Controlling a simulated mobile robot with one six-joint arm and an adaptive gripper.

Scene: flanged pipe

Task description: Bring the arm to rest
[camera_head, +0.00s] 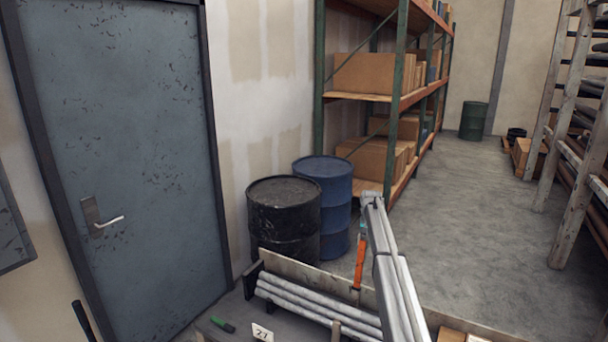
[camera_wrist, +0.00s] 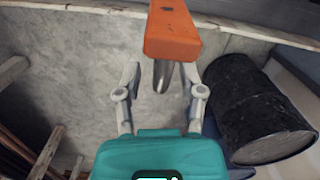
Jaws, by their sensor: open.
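In the wrist view my gripper (camera_wrist: 160,82) shows as a teal body with two grey fingers spread apart. An orange piece (camera_wrist: 172,30) with a rounded metal end shows at the top middle of that view. Its metal end lies between the two fingers in the picture; I cannot tell how far it is from them, and I see no finger closed on it. In the head view a slim orange upright (camera_head: 358,262) stands by the bench's wooden rail, beside long light-grey bars.
Several pale pipes (camera_head: 312,305) lie along the bench, near a green-handled tool (camera_head: 222,325) and a number card (camera_head: 262,332). A black drum (camera_head: 285,220) and a blue drum (camera_head: 330,185) stand behind. The black drum is also right in the wrist view (camera_wrist: 250,110). Floor (camera_head: 480,230) beyond is clear.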

